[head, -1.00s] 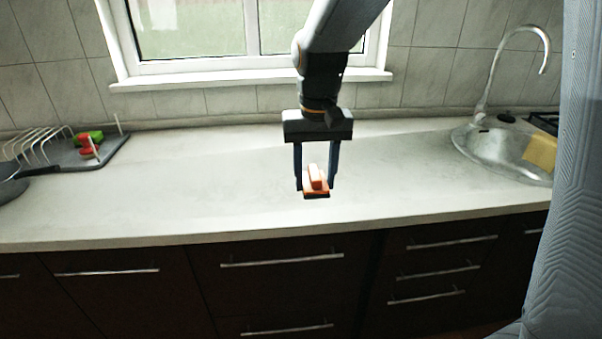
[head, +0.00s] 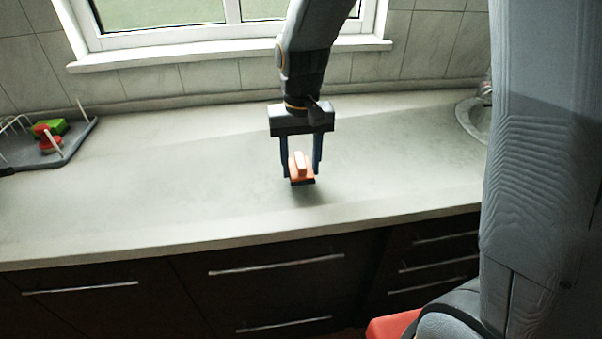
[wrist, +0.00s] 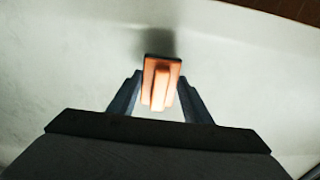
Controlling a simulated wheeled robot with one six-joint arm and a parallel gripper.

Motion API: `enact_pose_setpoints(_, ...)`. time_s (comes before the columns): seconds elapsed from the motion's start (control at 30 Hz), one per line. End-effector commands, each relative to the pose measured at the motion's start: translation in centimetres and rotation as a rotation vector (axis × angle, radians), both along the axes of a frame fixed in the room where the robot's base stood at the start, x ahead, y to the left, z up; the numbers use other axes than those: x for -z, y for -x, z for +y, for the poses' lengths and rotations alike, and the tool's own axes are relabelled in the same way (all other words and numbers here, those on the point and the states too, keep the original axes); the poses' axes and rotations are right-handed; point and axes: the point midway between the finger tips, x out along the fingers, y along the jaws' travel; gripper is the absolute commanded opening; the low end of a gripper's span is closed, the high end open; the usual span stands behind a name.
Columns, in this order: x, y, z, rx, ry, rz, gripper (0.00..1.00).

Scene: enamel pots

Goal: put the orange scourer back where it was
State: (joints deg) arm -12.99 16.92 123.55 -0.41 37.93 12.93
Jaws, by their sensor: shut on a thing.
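The orange scourer (head: 300,168) has a raised orange grip on a flat orange plate with a dark underside. My gripper (head: 301,172) is shut on it and holds it over the middle of the counter. In the wrist view the scourer (wrist: 161,84) shows between the two fingers of my gripper (wrist: 160,88), with a dark shadow on the counter beyond it. The scourer looks apart from the counter, though the height is hard to judge.
A grey dish rack tray (head: 70,150) at the left holds a green thing (head: 50,127) and a red thing (head: 48,145). The metal sink (head: 474,117) is at the right, partly hidden. The counter (head: 190,180) between them is clear. A window stands behind.

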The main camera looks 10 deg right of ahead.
Motion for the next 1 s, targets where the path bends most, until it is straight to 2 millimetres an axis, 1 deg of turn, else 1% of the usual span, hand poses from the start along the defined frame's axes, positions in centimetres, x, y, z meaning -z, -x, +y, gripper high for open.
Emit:
enact_pose_setpoints(0.1, 1.6, 0.1, -0.1, 0.001, 0.001, 0.004, 0.24)
enact_pose_setpoints(0.23, 3.1, 0.0, -0.1, 0.002, 0.0, 0.002, 0.24)
enact_pose_setpoints(0.6, 3.6, 0.0, -0.2, 0.003, 0.0, 0.001, 0.24)
enact_pose_setpoints(0.63, 3.6, 0.0, -0.2, 0.003, 0.0, 0.0, 0.46)
enact_pose_setpoints(0.73, 3.5, 0.0, -0.2, 0.003, 0.0, 0.0, 0.63)
enact_pose_setpoints(1.0, 3.5, 0.0, -0.2, 0.003, 0.0, 0.0, 0.63)
